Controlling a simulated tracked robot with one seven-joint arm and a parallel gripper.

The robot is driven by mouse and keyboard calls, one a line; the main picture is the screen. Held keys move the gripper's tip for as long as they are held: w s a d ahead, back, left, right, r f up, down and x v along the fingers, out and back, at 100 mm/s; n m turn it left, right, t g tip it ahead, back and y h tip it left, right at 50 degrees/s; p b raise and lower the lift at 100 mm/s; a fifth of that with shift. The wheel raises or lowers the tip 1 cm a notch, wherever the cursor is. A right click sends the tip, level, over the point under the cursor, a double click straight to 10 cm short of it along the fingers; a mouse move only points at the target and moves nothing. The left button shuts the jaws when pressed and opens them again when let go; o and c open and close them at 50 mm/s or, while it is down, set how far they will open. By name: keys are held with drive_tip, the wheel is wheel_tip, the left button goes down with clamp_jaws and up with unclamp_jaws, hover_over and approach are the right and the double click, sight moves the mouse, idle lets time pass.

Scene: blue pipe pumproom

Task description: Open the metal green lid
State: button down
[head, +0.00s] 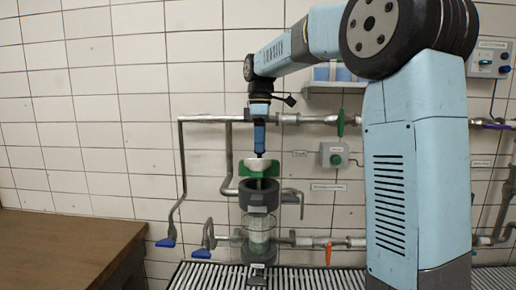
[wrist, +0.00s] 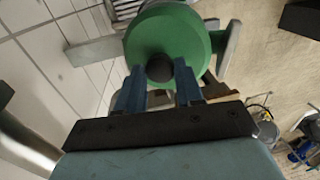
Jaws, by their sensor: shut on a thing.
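The green lid (wrist: 150,35) is a round disc with a dark ball-shaped knob (wrist: 159,68) in the wrist view. My gripper (wrist: 160,74) has its two blue fingers closed on either side of this knob. In the head view my gripper (head: 260,151) points down at the green lid (head: 264,174), above the dark ring (head: 260,197) of a glass vessel (head: 259,229). The lid's green and pale parts show above the ring. I cannot tell whether lid and ring touch.
Grey pipes run along the tiled wall behind the vessel, with a green valve handle (head: 340,123), blue handles (head: 165,243) and an orange handle (head: 328,253) nearby. A wooden table (head: 65,245) stands at the left. A slatted grate (head: 215,277) lies below.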

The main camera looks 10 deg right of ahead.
drive_tip(key=shift+w+d, duration=0.3)
drive_tip(key=shift+w, duration=0.5)
drive_tip(key=shift+w+d+f, duration=0.15)
drive_tip(key=shift+w, duration=0.25)
drive_tip(key=c, duration=1.1)
unclamp_jaws()
drive_tip(key=shift+c, duration=0.2)
drive_tip(key=shift+o, duration=0.8)
drive_tip(key=shift+w+f, duration=0.1)
drive_tip(key=shift+w, duration=0.05)
drive_tip(key=shift+o, duration=1.1)
drive_tip(key=shift+r, duration=0.2)
wheel_tip(320, 180, up, 14)
drive_tip(key=w, duration=0.1)
drive_tip(key=shift+w+d+f, duration=0.15)
drive_tip(key=shift+w+f, duration=0.05)
drive_tip(key=shift+w, duration=0.15)
